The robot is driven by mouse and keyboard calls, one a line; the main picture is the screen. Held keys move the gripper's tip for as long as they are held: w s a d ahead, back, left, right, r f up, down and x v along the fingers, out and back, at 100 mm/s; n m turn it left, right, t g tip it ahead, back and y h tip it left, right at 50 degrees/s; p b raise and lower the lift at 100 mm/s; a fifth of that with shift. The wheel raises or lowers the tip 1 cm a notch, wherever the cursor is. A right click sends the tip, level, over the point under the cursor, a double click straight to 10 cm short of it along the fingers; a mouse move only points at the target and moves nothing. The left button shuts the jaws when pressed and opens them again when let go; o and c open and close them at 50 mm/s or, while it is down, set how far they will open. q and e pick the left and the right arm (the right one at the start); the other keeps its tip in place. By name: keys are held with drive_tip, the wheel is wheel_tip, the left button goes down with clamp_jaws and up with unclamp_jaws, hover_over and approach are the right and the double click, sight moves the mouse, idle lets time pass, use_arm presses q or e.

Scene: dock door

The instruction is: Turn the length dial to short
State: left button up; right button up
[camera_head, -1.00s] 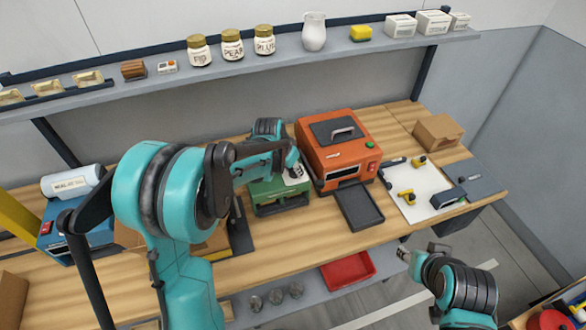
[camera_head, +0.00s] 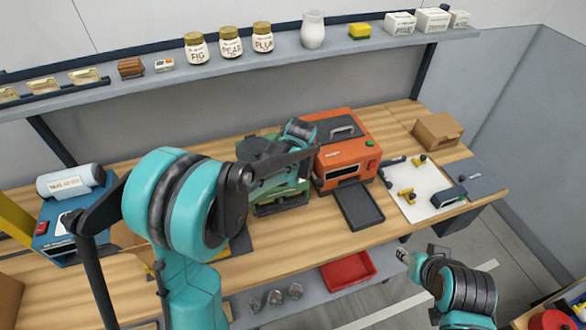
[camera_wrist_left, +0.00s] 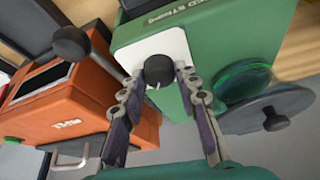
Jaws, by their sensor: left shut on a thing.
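The length dial (camera_wrist_left: 158,70) is a dark round knob with a small white mark, on a white panel (camera_wrist_left: 170,44) of the green machine (camera_wrist_left: 240,35). In the left wrist view its mark points toward the bottom of the picture. I cannot read any length labels. My left gripper (camera_wrist_left: 159,80) has its two fingertips on either side of the dial and is shut on it. In the head view the green machine (camera_head: 268,208) is partly covered by my left arm, and the dial is hidden. My right gripper (camera_head: 403,256) hangs off the bench's front edge, away from the machine.
The orange machine (camera_head: 345,150) stands close right of the green machine, with a dark tray (camera_head: 360,207) in front. A black ball-ended lever (camera_wrist_left: 72,47) is near my left fingers. A green disc (camera_wrist_left: 243,82) is at their right. Bare bench lies in front.

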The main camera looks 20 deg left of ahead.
use_arm(q)
drive_tip(key=n+g, duration=0.1)
drive_tip(key=n, duration=0.2)
drive_tip(key=n+y, duration=0.1)
drive_tip(key=n, duration=0.2)
drive_tip(key=shift+w+d+g+y, duration=0.1)
drive_tip(key=shift+d+g+y, duration=0.05)
drive_tip(key=shift+g+y, duration=0.2)
drive_tip(key=shift+n, duration=0.3)
drive_tip(key=o, duration=1.2)
drive_tip(key=shift+c, duration=0.2)
drive_tip(key=v, duration=1.2)
